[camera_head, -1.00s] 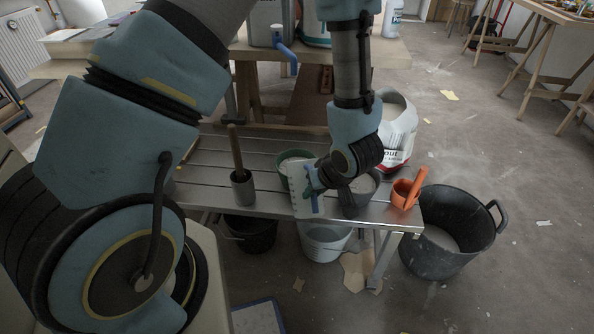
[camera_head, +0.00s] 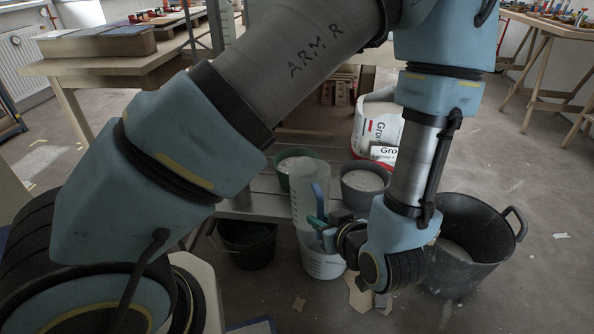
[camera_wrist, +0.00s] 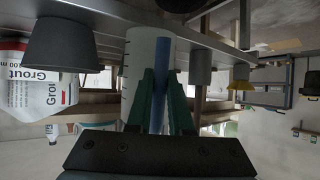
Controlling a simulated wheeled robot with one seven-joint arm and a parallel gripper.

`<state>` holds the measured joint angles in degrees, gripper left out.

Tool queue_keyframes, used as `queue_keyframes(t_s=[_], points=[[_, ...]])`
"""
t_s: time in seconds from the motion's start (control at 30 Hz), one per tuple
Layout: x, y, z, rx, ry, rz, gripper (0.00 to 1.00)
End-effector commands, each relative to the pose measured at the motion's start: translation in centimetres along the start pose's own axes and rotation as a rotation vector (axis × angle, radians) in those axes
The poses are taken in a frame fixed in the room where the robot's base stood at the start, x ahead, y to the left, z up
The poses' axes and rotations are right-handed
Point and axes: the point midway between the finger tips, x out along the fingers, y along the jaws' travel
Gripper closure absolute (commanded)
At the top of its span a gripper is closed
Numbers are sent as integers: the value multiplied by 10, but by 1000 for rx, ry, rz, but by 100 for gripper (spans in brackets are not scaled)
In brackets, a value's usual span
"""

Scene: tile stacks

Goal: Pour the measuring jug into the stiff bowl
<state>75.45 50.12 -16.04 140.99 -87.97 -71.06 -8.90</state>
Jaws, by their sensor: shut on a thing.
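The measuring jug (camera_head: 303,207) is translucent white with scale marks and a blue handle. It stands roughly upright in my gripper (camera_head: 321,224), at the table's front edge. In the wrist view the jug (camera_wrist: 137,62) appears upside down, with my gripper's green fingers (camera_wrist: 160,98) shut at its blue handle. Two bowls stand behind the jug: a green bowl (camera_head: 283,181) to the left and a dark grey bowl (camera_head: 352,199) to the right, both with pale contents. I cannot tell which is the stiff bowl. The grey bowl also shows in the wrist view (camera_wrist: 58,45).
A large black bucket (camera_head: 478,225) is on the floor at right. A black bucket (camera_head: 247,245) and a white bucket (camera_head: 320,262) are below the table. A grey beaker (camera_wrist: 200,68) shows in the wrist view.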

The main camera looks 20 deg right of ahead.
Motion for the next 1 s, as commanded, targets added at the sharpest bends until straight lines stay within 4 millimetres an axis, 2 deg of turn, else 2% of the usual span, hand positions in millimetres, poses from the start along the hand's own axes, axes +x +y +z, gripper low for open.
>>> queue_keyframes(t_s=[0.03,0.1,0.47,0.57,0.83,1.0], points=[[4,0,9,-3,24,2,100],[5,0,13,-9,56,6,100],[5,-1,18,-29,150,10,100],[0,-1,11,-30,155,11,100],[-20,-2,-22,-30,155,11,100],[-22,-2,-25,-29,155,10,100]])
